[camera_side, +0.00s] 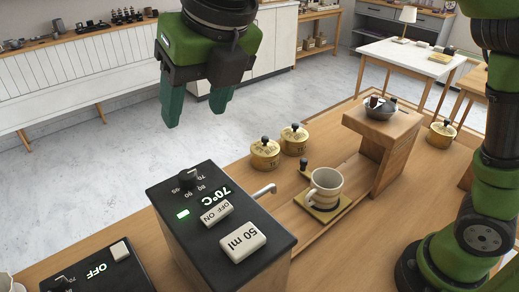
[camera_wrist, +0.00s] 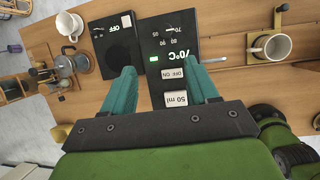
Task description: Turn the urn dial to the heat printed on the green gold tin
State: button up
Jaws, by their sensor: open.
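The urn (camera_side: 232,262) is a wooden box with a black top; its display reads 70°C and a green light is lit. Its black dial (camera_side: 187,178) sits at the far end of the top, by the marks 70, 80 and 90. Gold tins stand on the counter: two together, a left one (camera_side: 265,153) and a right one (camera_side: 294,138), and one farther right (camera_side: 441,134). Their print is too small to read, and I cannot tell which is green. In the wrist view the urn top (camera_wrist: 184,82) shows between and beyond the fingers.
A cream mug (camera_side: 326,188) stands on a small mat beside the urn's spout (camera_side: 265,190). A wooden stand (camera_side: 384,150) holds a dark bowl (camera_side: 381,108). A second black unit (camera_side: 98,274) reading OFF is left of the urn. Bare counter lies between urn and tins.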

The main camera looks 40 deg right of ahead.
jog(key=n, duration=0.2)
send_near(187, 174)
jog(key=x, duration=0.8)
jog(key=shift+w+f, duration=0.1)
jog(key=shift+f, duration=0.2)
jog(key=c, duration=1)
jog(key=shift+c, duration=0.2)
